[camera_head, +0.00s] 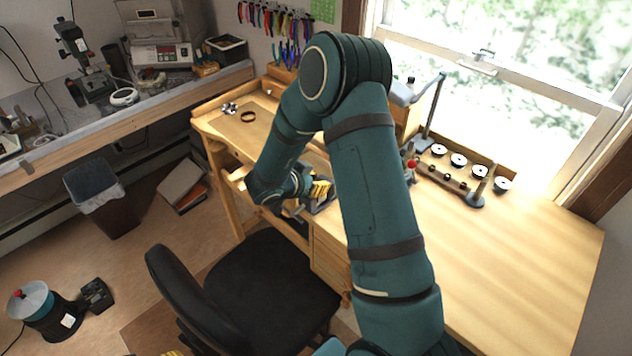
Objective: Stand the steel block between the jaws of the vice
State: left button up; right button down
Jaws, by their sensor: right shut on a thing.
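My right arm crosses the middle of the view and bends down to the front left part of the wooden bench. My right gripper (319,192), with yellow and black parts, is low there, partly hidden behind my arm. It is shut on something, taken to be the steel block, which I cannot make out. Grey metal shows around and under the gripper; I cannot tell whether it is the vice, nor whether the block is between its jaws. A sliver of yellow and black at the bottom edge may be my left gripper (172,353); its fingers are out of view.
The wooden bench (520,255) is clear at its right. A rack with several white discs (458,160) and a grey stand (437,110) are at the back by the window. A black chair (265,285) stands in front. A side counter (140,100) holds equipment.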

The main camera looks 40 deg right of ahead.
jog(key=shift+f, duration=0.5)
jog(key=c, duration=0.9)
grip_release()
jog(key=shift+o, duration=0.2)
